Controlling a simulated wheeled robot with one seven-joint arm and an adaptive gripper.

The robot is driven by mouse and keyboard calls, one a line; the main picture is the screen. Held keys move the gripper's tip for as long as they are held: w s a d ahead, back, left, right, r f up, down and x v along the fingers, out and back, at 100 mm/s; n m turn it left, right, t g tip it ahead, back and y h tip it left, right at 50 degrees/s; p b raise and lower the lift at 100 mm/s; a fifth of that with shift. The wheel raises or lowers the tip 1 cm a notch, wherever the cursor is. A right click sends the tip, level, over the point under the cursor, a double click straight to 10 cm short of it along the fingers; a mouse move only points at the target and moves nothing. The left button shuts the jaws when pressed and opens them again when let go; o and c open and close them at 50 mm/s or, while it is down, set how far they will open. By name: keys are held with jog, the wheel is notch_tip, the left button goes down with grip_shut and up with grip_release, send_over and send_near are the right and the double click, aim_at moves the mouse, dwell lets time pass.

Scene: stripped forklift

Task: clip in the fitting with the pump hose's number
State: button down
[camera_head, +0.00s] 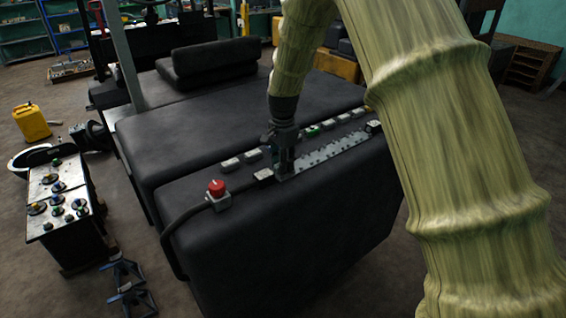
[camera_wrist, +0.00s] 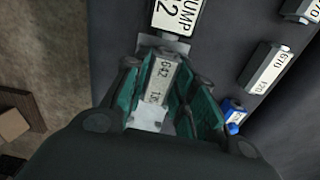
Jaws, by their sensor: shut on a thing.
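My gripper (camera_head: 284,160) points down over the near-left end of a grey toothed rail (camera_head: 330,152) on the black forklift body. In the wrist view its green-padded fingers (camera_wrist: 163,72) are shut on a pale grey fitting (camera_wrist: 160,80) marked "042" and a second, partly hidden line starting "13". A white tag (camera_wrist: 178,14) reading "PUMP" with a figure ending in 2, partly cut off, lies just beyond the fitting. In the head view this tag (camera_head: 263,175) sits at the end of a black hose (camera_head: 185,217). I cannot tell whether the held fitting touches the rail.
Loose fittings lie in a row behind the rail, including one (camera_wrist: 264,66) marked "G70" and a blue-ended one (camera_wrist: 234,116). A red-knobbed block (camera_head: 217,192) stands left of the tag. A control box (camera_head: 60,195) and blue stands (camera_head: 125,280) are on the floor at left.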

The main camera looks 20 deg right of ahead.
jog(key=shift+s+f, duration=0.1)
jog(key=shift+f, duration=0.05)
jog(key=c, duration=1.1)
grip_release()
notch_tip(320, 180, up, 12)
